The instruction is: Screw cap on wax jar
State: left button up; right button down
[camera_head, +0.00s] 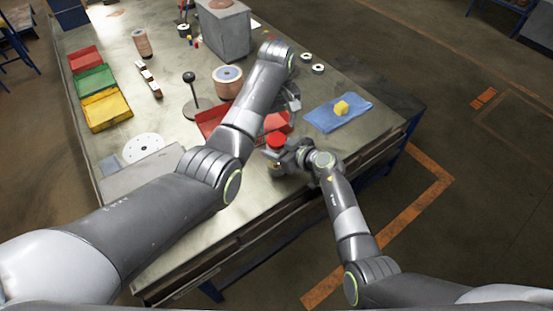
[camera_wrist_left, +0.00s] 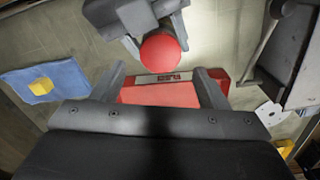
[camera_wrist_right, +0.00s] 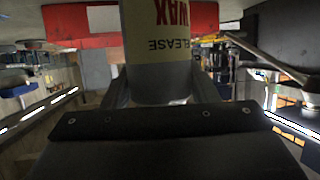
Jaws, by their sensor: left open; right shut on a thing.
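The wax jar (camera_wrist_right: 160,60) is a pale cylinder with red and dark lettering in the right wrist view. My right gripper (camera_head: 277,160) is shut around its body at the table's near right edge. A round red cap (camera_head: 277,139) sits over the jar; it also shows from above in the left wrist view (camera_wrist_left: 160,53). I cannot tell whether it is screwed tight. My left gripper (camera_wrist_left: 160,82) is open and empty, its fingers apart above the red bin and short of the cap. In the head view, its fingers are partly hidden by the arm.
A red bin (camera_head: 208,117) lies beneath my left arm. A blue cloth (camera_head: 333,119) with a yellow block (camera_head: 341,107) lies to the right. A black-knobbed stand (camera_head: 190,92), a copper-coloured roll (camera_head: 227,80) and a grey box (camera_head: 222,35) stand farther back.

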aim_at(276, 139)
pick_arm(q)
jog(key=n, duration=0.1)
jog(key=r+n, duration=0.1)
jog(key=n, duration=0.2)
jog(key=shift+r+n, duration=0.3)
jog(key=shift+r, duration=0.05)
jog(key=shift+r+n, duration=0.3)
jog(key=shift+n, duration=0.55)
jog(key=shift+r+n, duration=0.3)
jog(key=shift+n, duration=0.55)
jog(key=shift+f, duration=0.1)
jog(key=shift+f, duration=3.95)
jog(key=c, duration=1)
jog(key=m, duration=0.4)
jog(key=shift+m, duration=0.4)
jog(key=m, duration=0.5)
